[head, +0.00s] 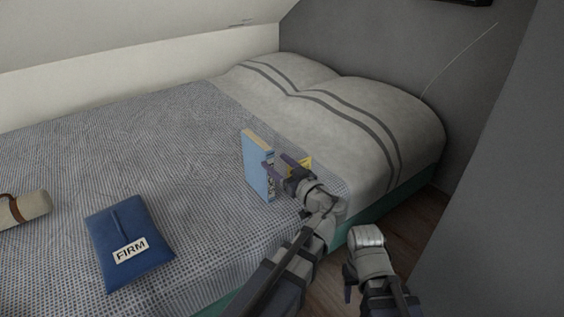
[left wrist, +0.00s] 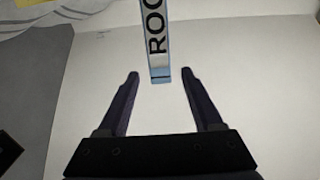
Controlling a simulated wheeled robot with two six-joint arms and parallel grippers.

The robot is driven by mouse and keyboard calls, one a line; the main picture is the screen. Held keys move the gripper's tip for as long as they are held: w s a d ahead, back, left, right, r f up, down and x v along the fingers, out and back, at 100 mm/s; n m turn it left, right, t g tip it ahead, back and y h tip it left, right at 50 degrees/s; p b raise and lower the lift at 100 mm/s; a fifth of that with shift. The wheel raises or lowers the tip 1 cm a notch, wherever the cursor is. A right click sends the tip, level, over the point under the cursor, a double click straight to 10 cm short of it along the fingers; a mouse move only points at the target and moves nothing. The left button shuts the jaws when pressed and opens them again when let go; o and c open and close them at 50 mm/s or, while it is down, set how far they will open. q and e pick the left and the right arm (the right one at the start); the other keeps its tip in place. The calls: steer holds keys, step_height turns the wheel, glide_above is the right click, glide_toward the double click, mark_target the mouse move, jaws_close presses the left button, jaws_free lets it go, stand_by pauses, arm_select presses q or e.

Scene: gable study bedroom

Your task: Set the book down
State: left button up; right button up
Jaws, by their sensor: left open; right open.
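The light blue book (head: 257,164) stands upright on the patterned blanket of the bed, near the pillows. Its cream page edges show on top. My left gripper (head: 274,168) is open at the book's spine side and hides part of it. In the left wrist view, the lettered spine (left wrist: 156,45) stands ahead of and between the spread fingertips, with a gap on each side. My right gripper (head: 350,280) is low beside the bed, holding nothing visible; its fingers are mostly hidden.
A dark blue pouch labelled FIRM (head: 128,240) and a beige roll with a brown strap (head: 25,209) lie on the bed at left. A small yellow thing (head: 302,164) lies behind my left gripper. Striped pillows (head: 345,115) fill the head end. Blanket between is clear.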

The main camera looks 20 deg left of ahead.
arm_select(q)
steer(key=shift+s+d, duration=0.15)
steer(key=shift+d, duration=0.05)
steer(key=shift+f, duration=0.1)
steer(key=s+d+f+m+g+h, duration=0.1)
steer(key=s+f+m+g+h, duration=0.1)
steer(key=f, duration=0.3)
steer(key=s+d+f+m+g+h, duration=0.1)
steer(key=s+f+m+g+h, duration=0.1)
steer(key=s+f, duration=0.2)
steer(key=s+d+f+m+g+h, duration=0.2)
steer(key=s+f, duration=0.1)
steer(key=f, duration=0.3)
steer(key=shift+s+d+f+g, duration=0.1)
steer(key=shift+s+f+g, duration=0.05)
steer(key=shift+g, duration=0.15)
steer(key=s+d+f+m+g+h, duration=0.4)
steer(key=s+d+f+m+h, duration=0.2)
steer(key=s+d, duration=0.4)
steer(key=shift+s+d+f+m+g+h, duration=0.25)
steer(key=shift+d+m+h, duration=0.25)
steer(key=shift+d+m, duration=0.45)
steer(key=shift+a, duration=0.2)
